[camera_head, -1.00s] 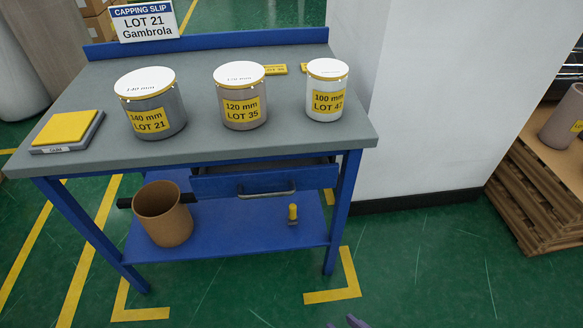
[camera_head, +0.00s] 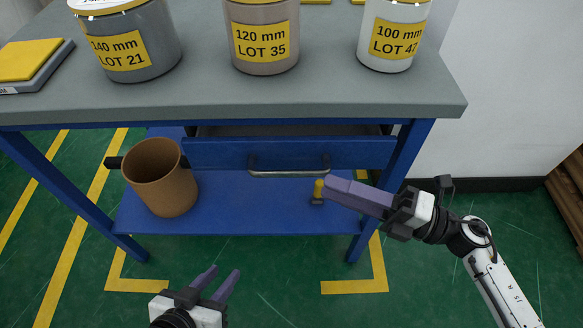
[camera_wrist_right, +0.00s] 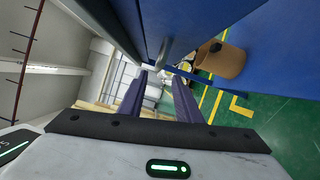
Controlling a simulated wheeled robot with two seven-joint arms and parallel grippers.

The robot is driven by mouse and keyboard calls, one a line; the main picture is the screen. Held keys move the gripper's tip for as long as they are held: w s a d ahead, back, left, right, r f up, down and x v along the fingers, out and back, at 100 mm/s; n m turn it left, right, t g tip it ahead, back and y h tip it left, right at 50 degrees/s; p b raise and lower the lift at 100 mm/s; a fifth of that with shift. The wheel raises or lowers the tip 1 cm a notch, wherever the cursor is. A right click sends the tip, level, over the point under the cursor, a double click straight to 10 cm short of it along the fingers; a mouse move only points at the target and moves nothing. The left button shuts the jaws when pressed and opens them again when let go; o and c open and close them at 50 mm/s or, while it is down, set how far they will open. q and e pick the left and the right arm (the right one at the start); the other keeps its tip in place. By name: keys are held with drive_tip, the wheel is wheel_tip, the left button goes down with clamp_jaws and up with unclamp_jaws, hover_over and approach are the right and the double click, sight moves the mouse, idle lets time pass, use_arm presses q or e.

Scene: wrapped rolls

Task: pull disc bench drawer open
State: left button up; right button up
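The blue drawer front (camera_head: 220,154) hangs under the bench top, with a dark gap above it that shows part of the inside. Its metal bar handle (camera_head: 289,173) also shows ahead of the fingers in the right wrist view (camera_wrist_right: 163,50). My right gripper (camera_head: 330,186) points left, its tips just right of the handle's right end; in the wrist view its purple fingers (camera_wrist_right: 160,78) are apart with nothing between them. I see no contact with the handle. My left gripper (camera_head: 223,273) is low in front of the bench, open and empty.
Labelled canisters (camera_head: 263,40) stand on the grey bench top (camera_head: 230,100). A blue leg (camera_head: 400,165) is behind my right gripper. Green floor in front is clear.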

sight(291, 171)
drive_tip(key=x, duration=0.9)
drive_tip(key=shift+a+r, duration=0.15)
drive_tip(key=shift+a, duration=0.1)
clamp_jaws()
